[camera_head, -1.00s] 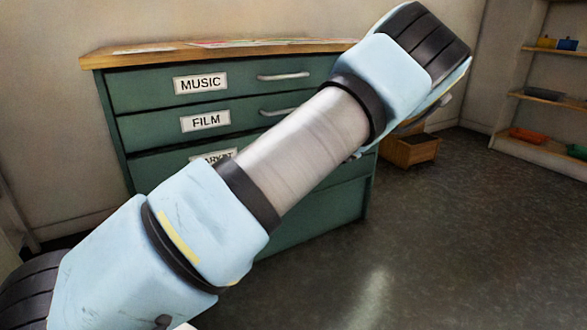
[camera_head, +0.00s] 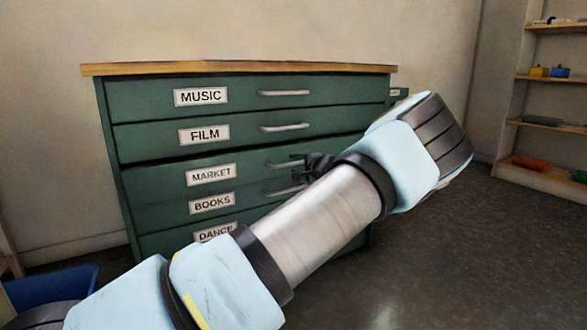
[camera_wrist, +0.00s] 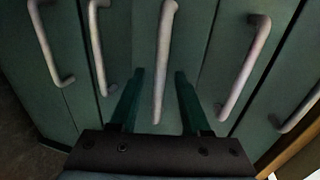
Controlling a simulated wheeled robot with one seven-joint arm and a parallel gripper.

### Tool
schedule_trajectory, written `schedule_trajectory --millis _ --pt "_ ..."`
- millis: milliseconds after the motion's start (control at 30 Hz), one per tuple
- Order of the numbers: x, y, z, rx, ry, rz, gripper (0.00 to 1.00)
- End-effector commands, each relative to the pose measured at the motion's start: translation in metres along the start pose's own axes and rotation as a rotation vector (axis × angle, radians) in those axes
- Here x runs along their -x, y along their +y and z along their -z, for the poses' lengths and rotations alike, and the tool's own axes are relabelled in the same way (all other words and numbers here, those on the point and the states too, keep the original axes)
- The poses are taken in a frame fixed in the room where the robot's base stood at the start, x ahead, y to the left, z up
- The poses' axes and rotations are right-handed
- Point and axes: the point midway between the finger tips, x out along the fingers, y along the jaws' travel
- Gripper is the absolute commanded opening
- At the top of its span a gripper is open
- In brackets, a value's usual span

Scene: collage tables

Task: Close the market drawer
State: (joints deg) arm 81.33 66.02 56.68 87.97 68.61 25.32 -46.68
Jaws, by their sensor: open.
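The green cabinet (camera_head: 150,130) has labelled drawers. The MARKET drawer (camera_head: 262,170) is the third from the top. A dark gap shows under the FILM drawer, and the MARKET front seems to stand out a little from its neighbours. My gripper (camera_head: 308,168) is in front of it, near the right end of its handle, partly hidden by my arm. In the wrist view my gripper (camera_wrist: 160,76) is open, with one finger on each side of a silver handle (camera_wrist: 164,55). The handle appears to be the MARKET one. I cannot tell whether the fingers touch it.
The FILM handle (camera_head: 285,127) is just above, and the BOOKS drawer label (camera_head: 212,203) is just below. A blue bin (camera_head: 60,290) stands at the lower left. Shelves (camera_head: 550,125) stand at the right. The floor (camera_head: 430,270) to the right is clear.

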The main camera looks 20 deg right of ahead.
Motion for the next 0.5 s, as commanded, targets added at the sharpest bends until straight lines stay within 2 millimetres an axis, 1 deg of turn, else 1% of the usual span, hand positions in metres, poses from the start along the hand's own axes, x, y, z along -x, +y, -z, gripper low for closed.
schedule_trajectory --millis 33,200,500 --pt "-0.007 0.002 0.0 0.0 -0.001 -0.001 0.47" --pt "-0.018 0.001 0.0 -0.001 0.0 -0.001 0.47" --pt "-0.019 0.0 0.0 0.0 0.001 -0.001 0.47"
